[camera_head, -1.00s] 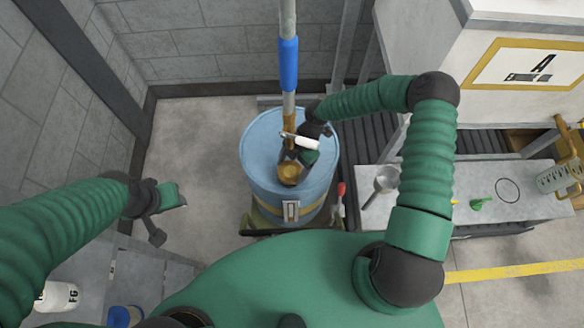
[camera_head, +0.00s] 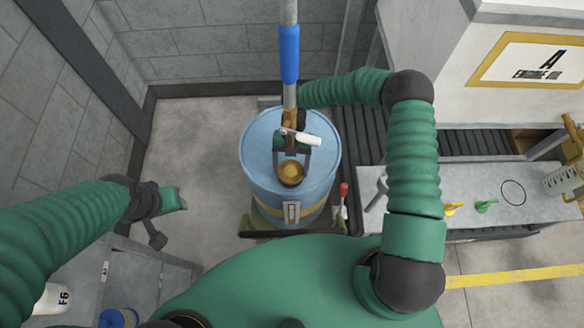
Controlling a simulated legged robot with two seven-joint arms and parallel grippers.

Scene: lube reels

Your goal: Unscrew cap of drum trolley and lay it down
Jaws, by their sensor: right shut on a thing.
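A blue drum (camera_head: 257,165) with a yellow band stands upright on a dark trolley (camera_head: 262,231). A round brass cap (camera_head: 291,173) sits at the front part of the drum's top. My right gripper (camera_head: 291,166) reaches over the drum from behind, and its two fingers are shut on the cap from either side. The cap appears to be at the drum top; whether it is lifted I cannot tell. My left gripper (camera_head: 178,200) hangs left of the drum, away from it; its finger gap is not clear.
A pump tube with a blue sleeve (camera_head: 289,53) rises from behind the cap, with a white handle (camera_head: 307,138) beside it. On the right, a grey bench (camera_head: 470,204) holds a funnel, yellow and green pieces and a jug (camera_head: 563,180). Floor left of the drum is clear.

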